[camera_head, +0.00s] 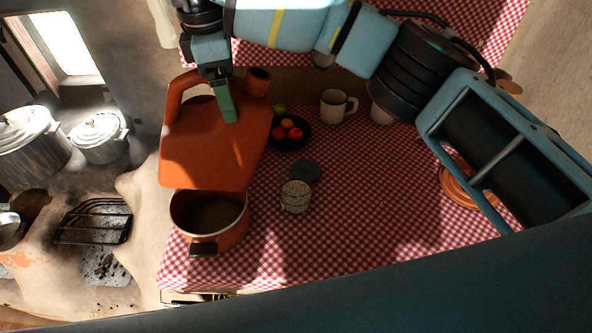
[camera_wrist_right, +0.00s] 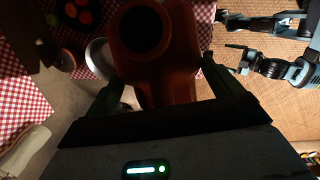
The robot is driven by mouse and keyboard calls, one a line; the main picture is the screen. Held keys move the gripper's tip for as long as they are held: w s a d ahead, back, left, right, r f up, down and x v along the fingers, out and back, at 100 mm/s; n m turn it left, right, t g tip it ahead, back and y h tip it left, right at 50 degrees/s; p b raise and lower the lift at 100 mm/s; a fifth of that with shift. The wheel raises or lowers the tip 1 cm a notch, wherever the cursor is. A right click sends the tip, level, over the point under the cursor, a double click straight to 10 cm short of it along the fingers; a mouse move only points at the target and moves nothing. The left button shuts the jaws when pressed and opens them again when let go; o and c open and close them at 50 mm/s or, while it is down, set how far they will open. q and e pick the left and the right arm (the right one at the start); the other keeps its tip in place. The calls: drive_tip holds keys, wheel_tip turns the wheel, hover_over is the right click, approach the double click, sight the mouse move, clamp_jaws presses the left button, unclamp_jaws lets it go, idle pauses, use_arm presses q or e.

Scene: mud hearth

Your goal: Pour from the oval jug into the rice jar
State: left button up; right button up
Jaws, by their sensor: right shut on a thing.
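The orange oval jug (camera_head: 210,145) is in my right gripper (camera_head: 225,105), on the left side of the head view. Its loop handle is at the left and its round neck at the upper right. In the right wrist view the jug (camera_wrist_right: 165,65) sits between the two fingers, its dark mouth showing. A small glass jar of pale grains (camera_head: 296,197), which looks like the rice jar, stands on the checked cloth, right of the jug and apart from it. A dark round disc (camera_head: 305,171) lies behind the jar. An arm with a gripper (camera_wrist_right: 240,58), seemingly my left, shows in the wrist view; its jaws are unclear.
An orange pot (camera_head: 208,240) with a dark handle stands below the jug in the picture. A dark fruit bowl (camera_head: 291,143), a white mug (camera_head: 337,106) and an orange plate (camera_head: 458,185) are on the cloth. The cloth right of the jar is clear. Metal pots stand at left.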

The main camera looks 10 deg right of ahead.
sight(214, 104)
drive_tip(key=shift+a+f+h, duration=0.75)
drive_tip(key=shift+f+h, duration=0.15)
drive_tip(key=shift+h, duration=0.1)
drive_tip(key=shift+s+a+r+h, duration=0.1)
drive_tip(key=shift+a+h, duration=0.45)
drive_tip(key=shift+h, duration=0.45)
